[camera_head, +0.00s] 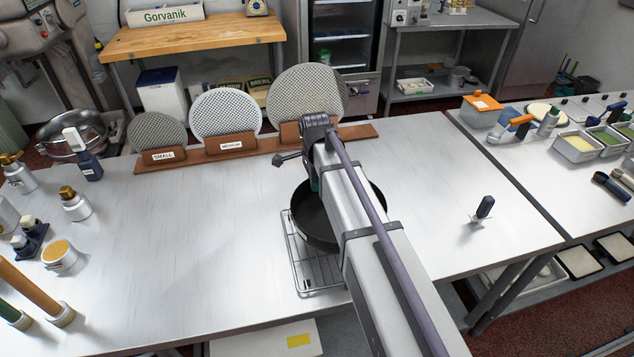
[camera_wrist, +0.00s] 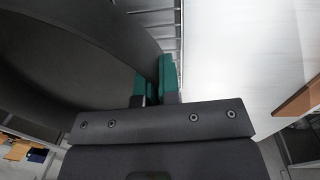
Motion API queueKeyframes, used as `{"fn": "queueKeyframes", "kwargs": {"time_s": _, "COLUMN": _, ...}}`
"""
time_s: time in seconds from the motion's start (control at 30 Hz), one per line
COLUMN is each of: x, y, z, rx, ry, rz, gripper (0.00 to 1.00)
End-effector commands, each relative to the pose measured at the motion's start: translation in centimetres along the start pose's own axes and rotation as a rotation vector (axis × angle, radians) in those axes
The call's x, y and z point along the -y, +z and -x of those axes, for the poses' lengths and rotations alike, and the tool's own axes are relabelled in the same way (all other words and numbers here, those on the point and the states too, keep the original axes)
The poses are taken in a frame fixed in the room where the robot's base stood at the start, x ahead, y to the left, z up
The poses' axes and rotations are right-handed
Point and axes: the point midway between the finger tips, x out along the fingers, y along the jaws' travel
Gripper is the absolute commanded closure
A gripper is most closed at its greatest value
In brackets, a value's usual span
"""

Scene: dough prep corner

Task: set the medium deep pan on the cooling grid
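The medium deep pan (camera_head: 308,217) is round and black. In the head view it is over the back part of the wire cooling grid (camera_head: 316,272), partly hidden by my arm. I cannot tell whether its base rests on the wires. In the wrist view the dark pan (camera_wrist: 62,72) fills the left side, with some grid wires (camera_wrist: 166,32) beyond its edge. My gripper (camera_wrist: 156,84) has teal fingers close together, one on each side of the pan's wall, and looks shut on it. In the head view the fingertips are mostly hidden.
Several round mesh screens stand in a brown rack (camera_head: 222,150) behind the grid, labels including SMALL and MEDIUM. A dark-handled tool (camera_head: 484,208) is on the right of the steel table (camera_head: 190,270). Bottles and jars (camera_head: 74,204) line the left. The table left of the grid is clear.

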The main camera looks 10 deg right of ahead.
Motion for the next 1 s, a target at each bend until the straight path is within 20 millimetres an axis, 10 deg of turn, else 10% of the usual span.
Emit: {"fn": "queueKeyframes", "kwargs": {"time_s": 1.0, "x": 0.5, "y": 0.0, "z": -6.3, "rx": 0.000, "ry": 0.000, "rz": 0.000, "gripper": 1.00}}
